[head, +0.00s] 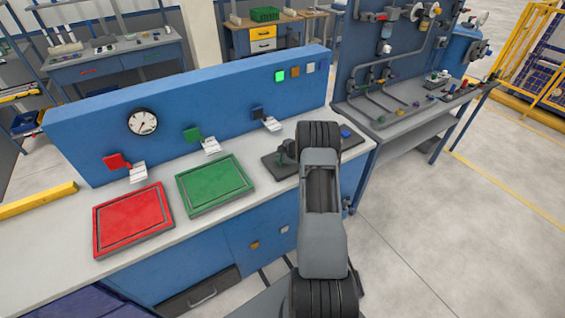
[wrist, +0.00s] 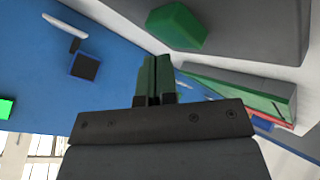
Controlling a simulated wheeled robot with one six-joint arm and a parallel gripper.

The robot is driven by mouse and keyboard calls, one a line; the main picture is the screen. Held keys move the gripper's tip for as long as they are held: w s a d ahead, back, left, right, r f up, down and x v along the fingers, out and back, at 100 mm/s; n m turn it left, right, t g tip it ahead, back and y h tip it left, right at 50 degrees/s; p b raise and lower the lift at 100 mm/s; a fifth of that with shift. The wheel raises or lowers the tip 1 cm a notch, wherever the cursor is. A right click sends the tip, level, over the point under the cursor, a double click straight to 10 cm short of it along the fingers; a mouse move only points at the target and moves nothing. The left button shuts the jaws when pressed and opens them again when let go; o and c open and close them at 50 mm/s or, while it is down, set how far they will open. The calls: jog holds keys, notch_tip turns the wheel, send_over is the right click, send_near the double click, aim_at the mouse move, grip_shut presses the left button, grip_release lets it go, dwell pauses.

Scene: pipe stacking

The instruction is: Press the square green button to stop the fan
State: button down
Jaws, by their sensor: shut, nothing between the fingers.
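In the head view the dark plate (head: 272,164) lies at the right end of the bench, partly behind my arm. A small dark green shape there may be the button or my fingers; I cannot tell. No fan is recognisable.
A red tray (head: 101,252) and a green tray (head: 185,209) lie left on the bench. A blue button (head: 346,132) is right of my arm.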

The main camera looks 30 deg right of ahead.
jog(key=shift+f, duration=0.65)
dwell(0.4)
jog(key=shift+r, duration=0.1)
jog(key=shift+r+p, duration=0.6)
jog(key=shift+r, duration=0.05)
jog(key=shift+r, duration=0.1)
notch_tip(320, 180, up, 6)
jog(key=p, duration=0.4)
jog(key=shift+p, duration=0.4)
dwell(0.3)
